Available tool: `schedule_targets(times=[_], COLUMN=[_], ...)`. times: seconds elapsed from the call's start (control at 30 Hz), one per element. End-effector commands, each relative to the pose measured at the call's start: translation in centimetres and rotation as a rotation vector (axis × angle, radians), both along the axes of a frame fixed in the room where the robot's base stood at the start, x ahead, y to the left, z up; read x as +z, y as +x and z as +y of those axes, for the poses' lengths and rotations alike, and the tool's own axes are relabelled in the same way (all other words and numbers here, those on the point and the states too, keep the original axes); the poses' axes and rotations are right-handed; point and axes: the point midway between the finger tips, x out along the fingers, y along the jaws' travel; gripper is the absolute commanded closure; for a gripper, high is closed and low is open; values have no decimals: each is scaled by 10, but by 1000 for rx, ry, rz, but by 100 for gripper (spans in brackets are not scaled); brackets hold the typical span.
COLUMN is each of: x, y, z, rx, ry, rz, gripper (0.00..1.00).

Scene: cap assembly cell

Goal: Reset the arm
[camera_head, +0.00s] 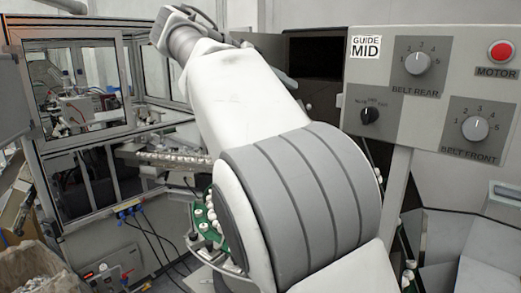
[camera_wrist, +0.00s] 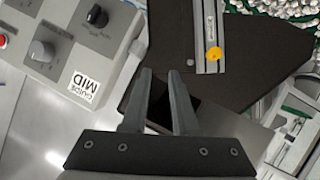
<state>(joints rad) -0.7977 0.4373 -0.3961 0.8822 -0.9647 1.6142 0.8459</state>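My arm (camera_head: 290,190) fills the middle of the head view, raised and reaching away toward the upper left. Its fingers cannot be made out in that view. In the wrist view my gripper (camera_wrist: 161,74) shows two dark fingers with a gap between them. Nothing is held in the gap. The fingers point over a dark surface (camera_wrist: 225,75), with the control panel (camera_wrist: 70,50) to their left. I cannot tell how far the fingertips are from these surfaces.
The control panel (camera_head: 430,90) at right carries dials, a red motor button (camera_head: 501,51) and a "GUIDE MID" label. A glazed machine cabinet (camera_head: 75,85) stands at left. Small white caps lie on a green disc (camera_head: 208,238) partly behind my arm. A lined bin (camera_head: 35,268) stands lower left.

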Motion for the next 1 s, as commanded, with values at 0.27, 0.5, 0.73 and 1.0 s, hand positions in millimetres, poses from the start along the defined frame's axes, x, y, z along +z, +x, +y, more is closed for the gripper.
schedule_targets(times=[0.27,0.5,0.73,1.0], x=[-73,-138,-203,-281], y=[-40,-110,-189,-268], z=[-95,-127,-126,-109], rx=[166,343,502,624], ry=[203,370,497,581], rz=[292,423,460,432], gripper=[73,73,73,73])
